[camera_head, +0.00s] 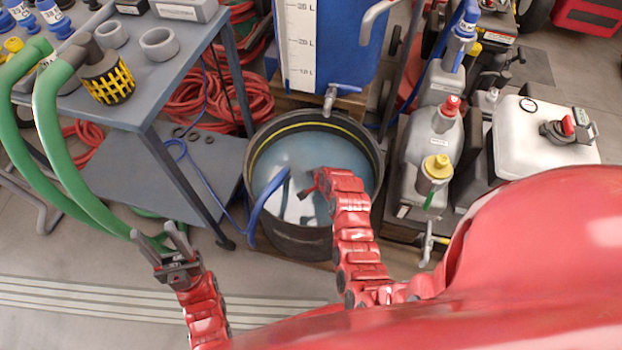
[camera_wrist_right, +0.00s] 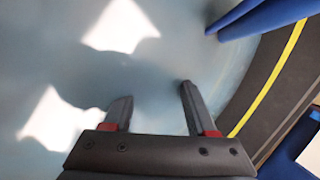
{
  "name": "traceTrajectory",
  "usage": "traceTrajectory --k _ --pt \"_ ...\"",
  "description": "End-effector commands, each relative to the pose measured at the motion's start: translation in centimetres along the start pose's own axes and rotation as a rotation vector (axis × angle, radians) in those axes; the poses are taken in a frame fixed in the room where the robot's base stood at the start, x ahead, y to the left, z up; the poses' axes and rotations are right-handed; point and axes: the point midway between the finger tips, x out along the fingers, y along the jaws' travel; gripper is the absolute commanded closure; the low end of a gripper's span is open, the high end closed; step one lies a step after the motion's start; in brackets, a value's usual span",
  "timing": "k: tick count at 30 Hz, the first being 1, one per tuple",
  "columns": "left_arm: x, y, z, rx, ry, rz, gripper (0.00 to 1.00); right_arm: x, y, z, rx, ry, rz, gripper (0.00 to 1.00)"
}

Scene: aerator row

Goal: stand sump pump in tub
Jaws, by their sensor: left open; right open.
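No pump shows clearly in the tub. My right gripper (camera_head: 316,184) is over the water inside the tub's rim. In the right wrist view its two fingers (camera_wrist_right: 154,100) are apart with nothing between them. My left gripper (camera_head: 157,232) is open and empty, left of the tub, close to a green hose.
A blue tank (camera_head: 345,50) with a tap stands behind the tub. Grey bottles (camera_head: 430,150) stand at the right. The grey table (camera_head: 140,105) is at the left. Floor in front is clear.

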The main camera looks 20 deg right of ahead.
Motion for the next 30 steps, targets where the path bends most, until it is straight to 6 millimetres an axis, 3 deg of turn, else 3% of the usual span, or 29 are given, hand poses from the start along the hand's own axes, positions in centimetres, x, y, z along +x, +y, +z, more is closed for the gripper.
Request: traceTrajectory --k 18,24,30 --pt "3.6 -0.2 -0.6 0.0 0.0 0.0 0.5 -12.9 -0.1 0.0 0.003 0.002 -0.002 0.43" --pt "3.9 -0.2 -0.7 0.0 0.0 0.0 0.5 -14.7 -0.1 0.0 0.001 0.001 -0.003 0.43" --pt "3.9 -0.2 -0.7 0.0 0.0 0.0 0.5 -15.1 0.0 0.0 0.001 0.0 -0.001 0.43"
